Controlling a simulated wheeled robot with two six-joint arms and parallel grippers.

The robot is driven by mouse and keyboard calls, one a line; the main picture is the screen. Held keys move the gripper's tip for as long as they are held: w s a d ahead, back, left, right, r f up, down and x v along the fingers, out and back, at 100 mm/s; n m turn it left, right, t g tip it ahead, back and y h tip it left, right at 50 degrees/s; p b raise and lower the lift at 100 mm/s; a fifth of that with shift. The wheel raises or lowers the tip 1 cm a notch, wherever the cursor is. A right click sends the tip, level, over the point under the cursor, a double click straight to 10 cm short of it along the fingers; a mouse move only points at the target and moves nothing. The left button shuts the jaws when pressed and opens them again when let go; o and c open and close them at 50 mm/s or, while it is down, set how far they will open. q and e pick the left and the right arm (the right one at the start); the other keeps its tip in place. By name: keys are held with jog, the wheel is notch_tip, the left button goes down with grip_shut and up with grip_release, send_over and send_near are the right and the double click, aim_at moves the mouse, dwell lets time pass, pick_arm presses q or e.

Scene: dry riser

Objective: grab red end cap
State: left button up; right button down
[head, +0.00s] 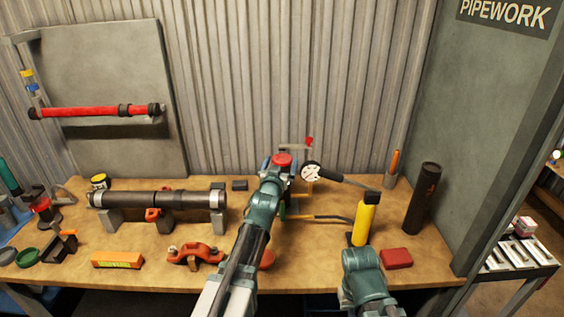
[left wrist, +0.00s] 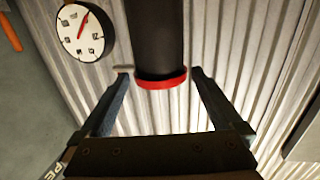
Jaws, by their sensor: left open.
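The red end cap (left wrist: 161,80) shows in the left wrist view as a red rim around the end of a dark upright tube. In the head view a red round top (head: 282,159) shows at the end of my left arm. My left gripper (left wrist: 160,73) is open, with one finger on each side of the cap. Gaps show between the fingers and the cap in the picture; I cannot tell the depth. In the head view the left gripper (head: 279,164) is mostly hidden by its own arm.
A white dial gauge (head: 311,172) stands just right of the left gripper. A yellow bottle (head: 364,219), a dark cylinder (head: 422,198) and a red box (head: 396,258) are on the right. A dark pipe (head: 158,199) rests on supports at left. The corrugated wall is behind.

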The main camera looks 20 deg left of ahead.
pick_arm(q)
jog(key=shift+w+a, duration=0.2)
jog(key=shift+w, duration=0.75)
jog(key=shift+w+f, duration=0.1)
jog(key=shift+w, duration=0.4)
jog(key=shift+s, duration=0.1)
jog(key=shift+c, duration=0.3)
jog(key=c, duration=1.3)
jog(key=shift+c, duration=0.2)
jog(key=shift+r, duration=0.25)
